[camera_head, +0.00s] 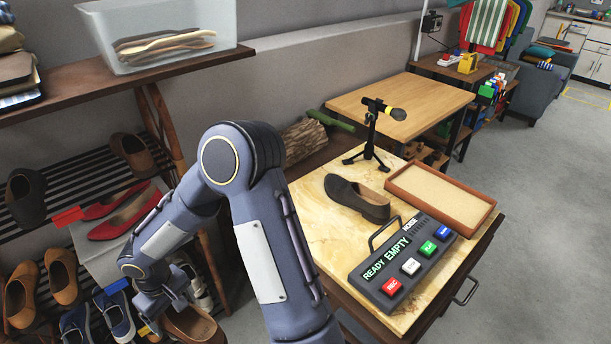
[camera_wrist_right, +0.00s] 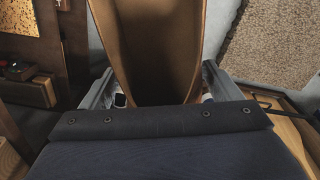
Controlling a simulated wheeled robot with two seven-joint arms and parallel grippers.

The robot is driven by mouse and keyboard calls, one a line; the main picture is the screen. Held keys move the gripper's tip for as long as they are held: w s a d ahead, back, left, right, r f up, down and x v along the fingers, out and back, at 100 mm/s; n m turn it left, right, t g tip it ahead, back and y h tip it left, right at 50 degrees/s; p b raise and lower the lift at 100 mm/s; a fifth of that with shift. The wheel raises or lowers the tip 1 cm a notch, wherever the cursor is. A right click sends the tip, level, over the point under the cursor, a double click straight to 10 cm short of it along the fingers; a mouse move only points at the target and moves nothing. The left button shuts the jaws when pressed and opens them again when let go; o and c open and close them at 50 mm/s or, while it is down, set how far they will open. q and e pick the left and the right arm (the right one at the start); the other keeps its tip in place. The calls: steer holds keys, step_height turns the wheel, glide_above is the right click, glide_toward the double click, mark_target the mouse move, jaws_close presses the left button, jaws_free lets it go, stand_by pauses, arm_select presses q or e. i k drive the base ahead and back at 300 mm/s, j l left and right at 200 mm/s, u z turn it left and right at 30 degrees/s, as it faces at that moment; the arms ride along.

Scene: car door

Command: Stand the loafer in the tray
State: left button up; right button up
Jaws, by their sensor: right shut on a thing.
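My right gripper (camera_head: 163,318) is low at the left, beside the shoe rack in the head view. It is shut on a brown loafer (camera_head: 197,326), partly hidden by the hand and cut by the frame's bottom edge. In the right wrist view the loafer (camera_wrist_right: 150,45) stands between the two fingers (camera_wrist_right: 158,92), its opening facing the camera. A dark brown loafer (camera_head: 357,198) lies on the light tabletop. The tray (camera_head: 440,190), with a brown rim and beige floor, is to its right and empty. My left gripper is out of view.
A recorder box (camera_head: 403,262) with coloured buttons sits in front of the tray. A microphone on a tripod (camera_head: 370,135) stands behind the dark loafer. The rack holds several shoes, including red flats (camera_head: 123,215). A clear bin (camera_head: 160,35) stands on the upper shelf.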

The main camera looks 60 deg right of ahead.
mark_target(438, 196)
steer(key=k+l+u, duration=0.35)
steer(key=k, duration=0.15)
steer(key=k+l+u, duration=0.2)
steer(key=k+u, duration=0.15)
steer(key=k, duration=0.15)
steer(key=k+u, duration=0.35)
steer(key=k, duration=0.2)
steer(key=k+z, duration=0.2)
steer(key=z, duration=0.2)
steer(key=k+l+z, duration=0.15)
steer(key=z, duration=0.2)
steer(key=k+l+z, duration=0.15)
steer(key=z, duration=0.25)
steer(key=k+l+z, duration=0.35)
steer(key=i+j, duration=0.05)
steer(key=j, duration=0.05)
